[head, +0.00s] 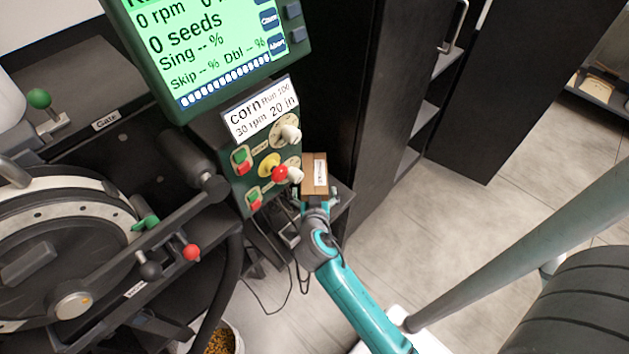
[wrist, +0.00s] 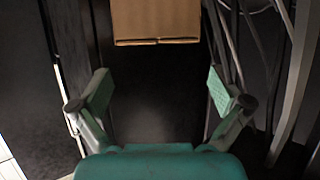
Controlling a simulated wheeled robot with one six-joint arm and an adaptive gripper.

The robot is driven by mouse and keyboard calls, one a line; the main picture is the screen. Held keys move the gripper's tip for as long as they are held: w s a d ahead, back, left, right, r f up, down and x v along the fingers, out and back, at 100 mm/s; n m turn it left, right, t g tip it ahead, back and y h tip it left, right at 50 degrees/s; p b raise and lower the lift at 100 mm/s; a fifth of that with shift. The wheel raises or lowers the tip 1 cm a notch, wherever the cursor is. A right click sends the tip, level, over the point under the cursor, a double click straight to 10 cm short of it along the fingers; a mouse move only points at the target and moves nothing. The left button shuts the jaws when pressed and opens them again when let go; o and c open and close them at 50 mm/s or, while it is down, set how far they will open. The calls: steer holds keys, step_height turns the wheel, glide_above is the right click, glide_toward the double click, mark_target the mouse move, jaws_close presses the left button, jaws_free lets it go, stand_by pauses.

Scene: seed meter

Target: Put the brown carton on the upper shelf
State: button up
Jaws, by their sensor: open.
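The brown carton (head: 309,165) with a white label is at the centre of the head view, beside the green control panel. In the wrist view the carton (wrist: 157,22) is at the top edge, partly cut off, ahead of my fingers. My gripper (head: 315,200) is at the carton's near side in the head view. In the wrist view my gripper (wrist: 160,84) is open and empty, with its fingers spread wider than the carton. In a dark cabinet at the right, shelf boards (head: 425,114) show through a narrow opening; I cannot tell which is the upper shelf.
The green control panel (head: 243,165) with knobs and switches stands close left of the carton. A screen (head: 208,45) hangs above it. Cables (wrist: 258,50) run right of the carton in the wrist view. Open floor (head: 440,220) lies to the right.

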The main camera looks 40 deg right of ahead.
mark_target(314, 171)
steer(key=x, duration=1)
steer(key=shift+w+d, duration=0.1)
steer(key=shift+d, duration=0.1)
steer(key=shift+r, duration=0.1)
steer(key=c, duration=1.6)
